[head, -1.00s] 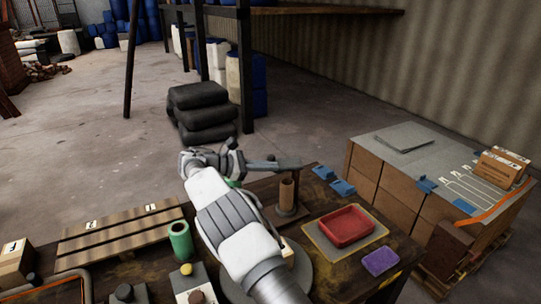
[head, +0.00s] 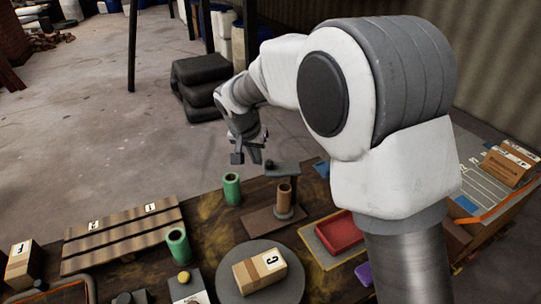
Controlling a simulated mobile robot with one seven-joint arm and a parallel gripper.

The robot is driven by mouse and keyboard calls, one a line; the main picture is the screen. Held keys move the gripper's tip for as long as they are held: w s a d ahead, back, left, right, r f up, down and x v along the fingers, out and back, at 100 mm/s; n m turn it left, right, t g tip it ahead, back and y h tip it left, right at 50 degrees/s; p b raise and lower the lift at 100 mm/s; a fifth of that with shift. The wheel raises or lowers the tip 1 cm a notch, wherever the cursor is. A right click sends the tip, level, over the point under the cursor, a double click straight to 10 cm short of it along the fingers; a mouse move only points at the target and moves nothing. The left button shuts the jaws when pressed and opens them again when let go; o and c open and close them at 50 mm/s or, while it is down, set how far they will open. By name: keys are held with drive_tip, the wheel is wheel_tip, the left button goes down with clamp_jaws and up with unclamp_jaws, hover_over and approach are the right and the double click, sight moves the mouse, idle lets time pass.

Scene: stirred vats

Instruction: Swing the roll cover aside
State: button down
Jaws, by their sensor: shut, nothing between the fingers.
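The brown roll (head: 284,197) stands upright on a brown base plate near the far edge of the bench. A flat grey piece (head: 285,169) with a dark knob at its left end, which looks like the roll cover, shows just above and behind the roll. I cannot tell whether it lies over the roll's top. My gripper (head: 247,157) hangs fingers down to the left of the grey piece, shut and empty. It appears apart from the knob, and my wrist partly hides the fingers.
Two green cylinders (head: 232,188) (head: 178,245) stand left of the roll. A carton marked C (head: 260,271) lies on a round grey disc (head: 228,291). A red tray (head: 340,232) is at right. My arm covers much of the right side.

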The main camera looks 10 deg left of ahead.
approach(266, 171)
drive_tip(key=shift+m, duration=0.3)
drive_tip(key=f, duration=0.5)
drive_tip(key=shift+w+d+p, duration=0.1)
drive_tip(key=shift+d+p, duration=0.2)
drive_tip(key=shift+p, duration=0.05)
drive_tip(key=shift+w, duration=0.65)
drive_tip(key=shift+w+a+m, duration=0.15)
drive_tip(key=shift+w+m, duration=0.15)
